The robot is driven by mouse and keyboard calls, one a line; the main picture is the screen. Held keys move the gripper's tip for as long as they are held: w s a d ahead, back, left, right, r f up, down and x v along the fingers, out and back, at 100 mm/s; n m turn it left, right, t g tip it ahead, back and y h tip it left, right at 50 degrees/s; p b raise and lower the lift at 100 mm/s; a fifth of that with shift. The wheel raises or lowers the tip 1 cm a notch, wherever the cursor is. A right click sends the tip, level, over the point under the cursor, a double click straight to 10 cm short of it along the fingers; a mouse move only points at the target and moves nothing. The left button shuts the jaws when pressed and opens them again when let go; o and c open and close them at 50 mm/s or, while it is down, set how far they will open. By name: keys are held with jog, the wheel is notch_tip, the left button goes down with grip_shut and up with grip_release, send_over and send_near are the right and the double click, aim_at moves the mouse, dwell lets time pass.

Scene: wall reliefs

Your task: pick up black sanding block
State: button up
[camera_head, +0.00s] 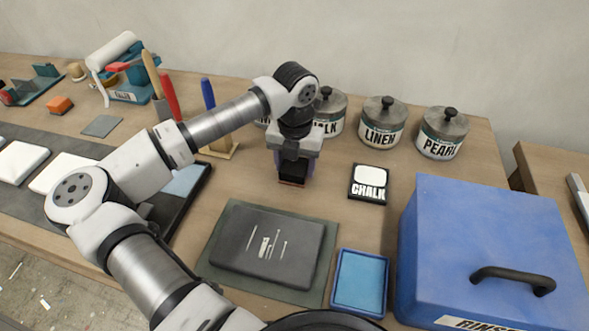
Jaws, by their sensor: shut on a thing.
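The black sanding block (292,181) is a small dark block with a reddish lower edge. It sits between the fingers of my gripper (293,172), in the middle of the bench. My gripper points down and is shut on the block. The fingers and wrist hide much of the block. I cannot tell whether its underside touches the bench top.
Lidded jars, including the linen jar (383,122) and pearl jar (442,135), stand behind on the bench (340,222). A chalk sample card (368,184) lies to the right. A dark pad (268,245), a blue tray (360,281) and a large blue box (490,245) are in front.

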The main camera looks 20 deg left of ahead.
aim_at(296, 164)
jog(key=shift+r, duration=0.1)
notch_tip(296, 164, up, 20)
jog(key=b, duration=0.3)
dwell(0.4)
jog(key=o, duration=0.5)
jog(key=c, duration=0.3)
jog(key=shift+f, duration=0.2)
jog(key=shift+c, duration=0.2)
